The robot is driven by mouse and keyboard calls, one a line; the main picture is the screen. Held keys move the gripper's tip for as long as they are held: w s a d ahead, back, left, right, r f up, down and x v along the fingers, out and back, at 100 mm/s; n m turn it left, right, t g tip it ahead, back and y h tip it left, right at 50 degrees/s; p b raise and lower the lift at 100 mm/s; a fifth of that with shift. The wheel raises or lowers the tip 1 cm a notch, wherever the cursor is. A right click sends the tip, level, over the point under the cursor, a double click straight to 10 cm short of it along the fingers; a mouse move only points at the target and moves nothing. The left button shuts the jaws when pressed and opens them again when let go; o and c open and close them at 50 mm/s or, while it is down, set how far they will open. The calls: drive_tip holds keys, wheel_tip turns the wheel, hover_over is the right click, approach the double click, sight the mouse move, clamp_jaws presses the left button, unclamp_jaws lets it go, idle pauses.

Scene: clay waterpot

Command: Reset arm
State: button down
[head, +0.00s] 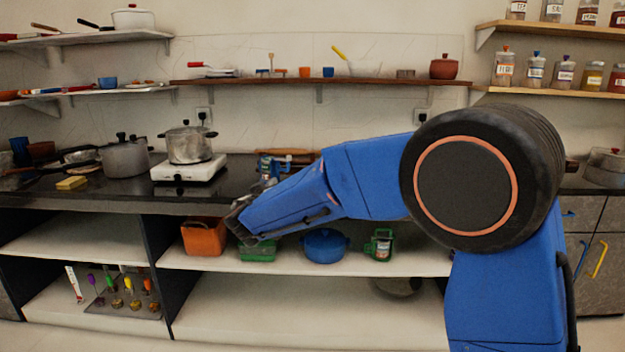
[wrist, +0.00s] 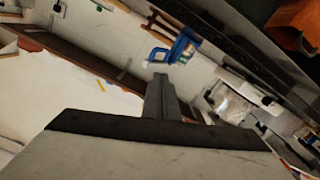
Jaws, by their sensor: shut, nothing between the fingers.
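My gripper (head: 234,222) is at the end of my blue arm, in front of the counter's front edge and close to the open shelf below it in the head view. In the wrist view my gripper (wrist: 160,80) shows its fingers together, with nothing held between them. My arm reaches from the right side of the head view towards the left and slopes down to the gripper. It hides part of the counter and shelf behind it.
The dark counter (head: 80,196) carries a metal pot (head: 188,144) on a white stove (head: 188,171). The shelf below holds an orange container (head: 204,237), a green box (head: 257,252), a blue pot (head: 325,246) and a green lantern-like item (head: 379,246).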

drive_tip(key=s+d+r+m+g+h, duration=0.1)
drive_tip(key=s+d+g+h, duration=0.15)
drive_tip(key=d, duration=0.95)
drive_tip(key=s+d+m+g+h, duration=0.2)
drive_tip(key=s+d, duration=0.2)
drive_tip(key=d, duration=0.7)
drive_tip(key=s+d+f+m+g+h, duration=0.1)
drive_tip(key=s+d+f+g, duration=0.25)
drive_tip(key=s+d, duration=0.85)
drive_tip(key=s+d+f+g+y, duration=0.1)
drive_tip(key=s+d+f+g, duration=0.1)
drive_tip(key=s+d, duration=0.4)
drive_tip(key=s+d+f+g+y, duration=0.15)
drive_tip(key=s+d, duration=0.25)
drive_tip(key=s, duration=0.4)
drive_tip(key=s+a+f+y, duration=0.2)
drive_tip(key=s+f, duration=0.2)
drive_tip(key=s, duration=0.4)
drive_tip(key=s+a+f+g+y, duration=0.1)
drive_tip(key=s+f+y, duration=0.1)
drive_tip(key=s, duration=0.6)
drive_tip(key=shift+s+a+f, duration=0.3)
drive_tip(key=shift+a+f, duration=0.1)
drive_tip(key=shift+f, duration=0.5)
